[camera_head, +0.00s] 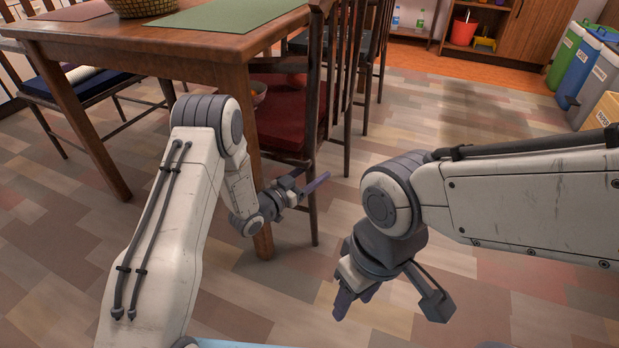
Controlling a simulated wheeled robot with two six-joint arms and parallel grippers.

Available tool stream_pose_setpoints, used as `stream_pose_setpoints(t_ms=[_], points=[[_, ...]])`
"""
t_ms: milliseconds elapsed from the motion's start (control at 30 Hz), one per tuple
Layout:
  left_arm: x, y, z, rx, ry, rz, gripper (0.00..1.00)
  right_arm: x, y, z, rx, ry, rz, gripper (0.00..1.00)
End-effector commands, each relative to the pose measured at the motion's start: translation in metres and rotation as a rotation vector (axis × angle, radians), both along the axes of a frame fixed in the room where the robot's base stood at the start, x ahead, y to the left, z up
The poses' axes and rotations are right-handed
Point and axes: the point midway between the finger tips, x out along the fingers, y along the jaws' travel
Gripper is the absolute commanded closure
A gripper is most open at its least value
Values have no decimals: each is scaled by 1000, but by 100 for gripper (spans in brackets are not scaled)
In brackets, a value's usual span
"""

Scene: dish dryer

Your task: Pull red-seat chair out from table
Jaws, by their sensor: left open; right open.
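The red-seat chair stands at the near right end of the table, with its red seat cushion (290,118) partly under the tabletop. Its dark slatted back faces right, and a rear leg runs down to the floor. My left gripper (303,186) is open beside the chair's near back post, below seat level. I cannot tell whether it touches the post or whether the post is between the fingers. My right gripper (391,306) is open and empty, pointing down over the floor to the right of the chair. The wooden table (190,72) hides part of the seat.
A green mat (225,15) and a basket (142,6) are on the table. Another chair (75,90) stands left, more chairs stand behind. Bins (585,65) line the far right. The floor right of the chair is clear.

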Motion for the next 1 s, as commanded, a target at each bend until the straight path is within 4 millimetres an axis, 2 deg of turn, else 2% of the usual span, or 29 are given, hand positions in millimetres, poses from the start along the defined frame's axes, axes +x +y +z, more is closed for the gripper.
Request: stream_pose_setpoints(t_ms=[133,167,300,333,1000], points=[[0,0,0,0,0,0,35,0,0,0,0,0,0,50],[0,0,0,0,0,0,43,0,0,0,0,0,0,50],[0,0,0,0,0,0,96,0,0,0,0,0,0,50],[0,0,0,0,0,0,100,0,0,0,0,0,0,50],[-1,0,0,1,-1,0,100,0,0,0,0,0,0,50]])
